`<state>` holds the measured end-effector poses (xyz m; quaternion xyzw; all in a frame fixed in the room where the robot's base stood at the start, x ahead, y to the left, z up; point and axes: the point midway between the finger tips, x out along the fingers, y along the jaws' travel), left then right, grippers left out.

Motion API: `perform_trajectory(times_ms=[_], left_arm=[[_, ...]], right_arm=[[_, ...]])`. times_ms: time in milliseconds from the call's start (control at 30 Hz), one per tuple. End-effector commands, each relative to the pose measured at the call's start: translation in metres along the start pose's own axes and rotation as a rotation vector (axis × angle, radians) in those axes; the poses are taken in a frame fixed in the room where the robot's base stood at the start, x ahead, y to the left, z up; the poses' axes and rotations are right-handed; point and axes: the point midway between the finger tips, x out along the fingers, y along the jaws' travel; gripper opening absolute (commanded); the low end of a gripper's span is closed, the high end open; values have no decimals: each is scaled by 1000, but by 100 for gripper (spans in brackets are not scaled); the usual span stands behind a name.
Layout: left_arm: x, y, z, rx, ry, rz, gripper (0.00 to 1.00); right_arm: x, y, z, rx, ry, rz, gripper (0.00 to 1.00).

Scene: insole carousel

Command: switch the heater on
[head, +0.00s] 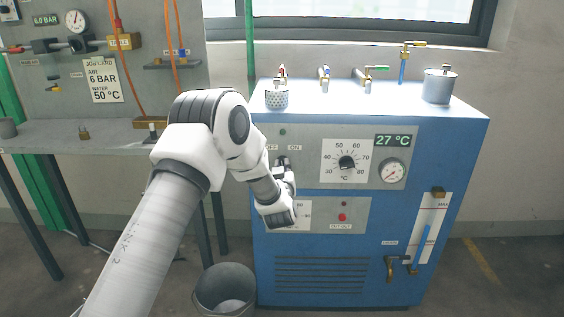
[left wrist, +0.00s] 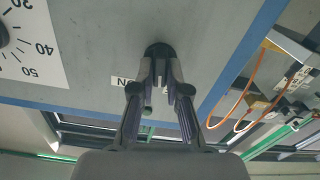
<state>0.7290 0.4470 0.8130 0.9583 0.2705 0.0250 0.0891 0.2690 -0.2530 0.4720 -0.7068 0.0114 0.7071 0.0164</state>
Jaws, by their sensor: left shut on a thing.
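The blue heater cabinet (head: 468,140) stands in front of me with a grey control panel (head: 308,134). My left gripper (head: 284,164) is at the panel's left part, just below the OFF/ON labels, and covers most of the switch there. In the left wrist view, my left gripper (left wrist: 160,78) is shut on the black switch knob (left wrist: 158,48). The ON label (left wrist: 125,82) shows beside the fingers, seen upside down. The knob's pointing direction is hidden. A small dark green lamp (head: 282,132) sits above the switch. The display (head: 393,140) reads 27 °C. My right gripper is out of view.
A temperature dial (head: 347,162) and a round gauge (head: 392,173) are right of the switch. A red button (head: 342,217) is below. A bucket (head: 224,290) stands on the floor at the cabinet's left. A grey bench (head: 60,136) is at the left.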

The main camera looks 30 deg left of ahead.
Motion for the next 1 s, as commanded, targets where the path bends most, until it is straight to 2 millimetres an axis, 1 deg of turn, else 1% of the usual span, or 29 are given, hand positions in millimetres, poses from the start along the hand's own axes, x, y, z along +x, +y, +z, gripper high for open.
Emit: perform_trajectory(times_ms=[33, 500, 800, 1000], left_arm=[[0, 1, -4, 40, -2, 0, 0], [0, 3, -3, 487, -2, 1, 0], [0, 3, -2, 753, -1, 1, 0], [0, 3, 0, 881, -2, 1, 0]], right_arm=[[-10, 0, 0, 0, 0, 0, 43], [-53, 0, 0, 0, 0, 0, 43], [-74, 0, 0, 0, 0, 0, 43], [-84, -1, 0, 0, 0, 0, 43]])
